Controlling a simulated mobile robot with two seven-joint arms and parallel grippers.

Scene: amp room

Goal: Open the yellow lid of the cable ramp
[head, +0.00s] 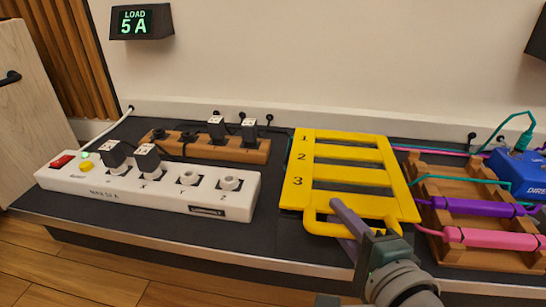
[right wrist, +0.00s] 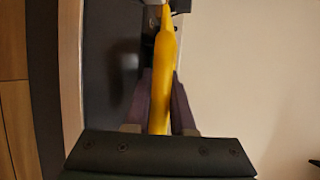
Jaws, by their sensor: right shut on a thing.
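The yellow lid (head: 345,170) of the cable ramp, a slotted panel numbered 1, 2 and 3, lies at the centre right of the bench in the head view. A loop handle (head: 318,228) is on its near edge. My right gripper (head: 343,210) reaches in from below and is shut on this handle. In the right wrist view the lid (right wrist: 163,60) shows edge-on between the two purple fingers (right wrist: 160,105). I cannot tell whether the lid is slightly raised. What lies beneath it is mostly hidden. My left gripper is not in view.
A white power strip (head: 150,188) and a wooden strip (head: 208,149), both with black plugs, stand left of the lid. A wooden cable rack (head: 455,200) with purple, pink and teal cables is close on the right, with a blue box (head: 519,172) beyond. The wall is behind.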

